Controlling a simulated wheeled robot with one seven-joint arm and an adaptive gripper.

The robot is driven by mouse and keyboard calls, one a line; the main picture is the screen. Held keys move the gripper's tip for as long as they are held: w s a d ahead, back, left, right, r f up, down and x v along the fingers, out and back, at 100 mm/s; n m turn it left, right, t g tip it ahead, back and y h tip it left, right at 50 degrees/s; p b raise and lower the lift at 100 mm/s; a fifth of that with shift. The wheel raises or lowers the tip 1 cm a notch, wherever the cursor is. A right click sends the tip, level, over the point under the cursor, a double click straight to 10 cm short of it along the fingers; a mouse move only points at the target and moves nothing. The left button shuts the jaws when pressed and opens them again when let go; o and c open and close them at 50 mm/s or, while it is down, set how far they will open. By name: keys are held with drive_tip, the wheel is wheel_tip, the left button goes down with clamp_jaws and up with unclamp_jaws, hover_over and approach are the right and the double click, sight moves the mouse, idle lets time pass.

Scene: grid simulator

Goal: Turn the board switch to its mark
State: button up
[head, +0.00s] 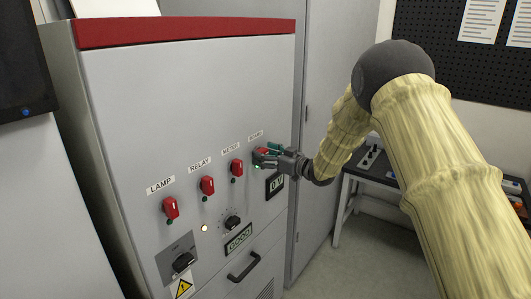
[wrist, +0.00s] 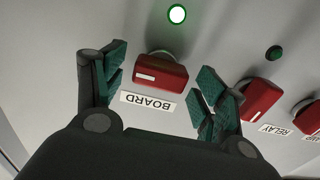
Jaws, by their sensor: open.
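The board switch is a red knob (wrist: 160,72) with a short white line near its left end in the wrist view. Its bar lies roughly parallel to the BOARD label (wrist: 147,102), which reads upside down there. In the head view the switch (head: 262,150) is largely hidden by my gripper (head: 267,153). My gripper (wrist: 162,68) is open, with one green-padded finger on each side of the knob. A gap shows between each finger and the knob in the wrist view. I cannot make out the switch's mark.
The red meter (head: 236,167), relay (head: 207,186) and lamp (head: 170,207) switches stand left on the cabinet face (head: 150,110). A lit green lamp (wrist: 177,14) is by the board switch. Below are a black dial (head: 232,222) and a handle (head: 243,267). A bench (head: 385,178) stands right.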

drive_tip(key=c, duration=1)
drive_tip(key=shift+f+b, duration=0.15)
drive_tip(key=shift+b, duration=0.4)
drive_tip(key=shift+s+a+f+n+b, duration=0.1)
drive_tip(key=shift+n+b, duration=4.35)
drive_tip(key=shift+b, duration=1.85)
drive_tip(key=shift+a+f+n+b, duration=0.1)
drive_tip(key=shift+n+b, duration=4.35)
drive_tip(key=shift+b, duration=1.8)
drive_tip(key=shift+r, duration=0.1)
